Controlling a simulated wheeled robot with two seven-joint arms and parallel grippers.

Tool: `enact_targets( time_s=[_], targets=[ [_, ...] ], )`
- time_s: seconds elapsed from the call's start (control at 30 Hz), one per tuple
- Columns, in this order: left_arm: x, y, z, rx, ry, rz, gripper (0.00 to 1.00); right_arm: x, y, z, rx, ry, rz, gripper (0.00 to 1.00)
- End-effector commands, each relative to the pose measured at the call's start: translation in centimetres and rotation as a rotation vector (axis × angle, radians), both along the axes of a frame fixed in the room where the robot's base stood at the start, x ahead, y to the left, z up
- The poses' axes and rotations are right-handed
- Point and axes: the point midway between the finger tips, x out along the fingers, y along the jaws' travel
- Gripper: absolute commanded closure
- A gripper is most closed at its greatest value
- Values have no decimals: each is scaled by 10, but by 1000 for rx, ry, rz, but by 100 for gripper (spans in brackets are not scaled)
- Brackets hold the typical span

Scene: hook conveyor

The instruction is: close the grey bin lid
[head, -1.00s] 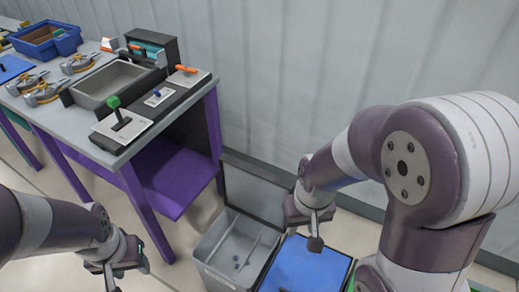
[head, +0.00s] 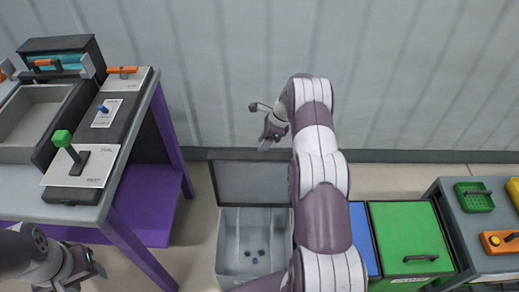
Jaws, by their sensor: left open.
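The grey bin (head: 229,262) stands on the floor in the lower middle of the head view. Its grey lid (head: 245,185) is raised at the back, leaning toward the wall, so the bin is open. A few small dark things lie inside. My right arm hides the bin's right side and part of the lid's right edge. My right gripper (head: 262,126) is above and behind the raised lid in the picture, in front of the wall, with nothing seen in it; its jaw state is unclear. My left gripper (head: 92,271) is open and empty at the lower left, beside the table.
A blue-lidded bin (head: 359,237) and a green-lidded bin (head: 405,229) stand to the right, both lids down. A table with levers (head: 133,118) is at left. A dark table (head: 468,236) with trays is at far right. The corrugated wall (head: 400,80) closes the back.

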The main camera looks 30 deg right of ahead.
Motion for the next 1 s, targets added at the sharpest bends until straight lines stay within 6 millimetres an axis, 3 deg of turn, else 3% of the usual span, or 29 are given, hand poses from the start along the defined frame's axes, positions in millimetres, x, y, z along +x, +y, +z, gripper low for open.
enact_targets(
  time_s=[0.2,0.5,0.53,0.63,1.0],
  targets=[
    [0,0,0,0,0,0,53,7,12,-31,-1,-1,1,62],
    [0,0,0,0,0,0,53,8,13,-37,-2,-2,2,62],
    [0,0,0,0,0,0,53,8,13,-37,-2,-2,2,65],
    [0,0,0,0,0,0,53,8,13,-37,-2,-1,2,98],
    [0,0,-2,0,0,0,53,11,15,-36,-13,-19,3,100]
  ],
)
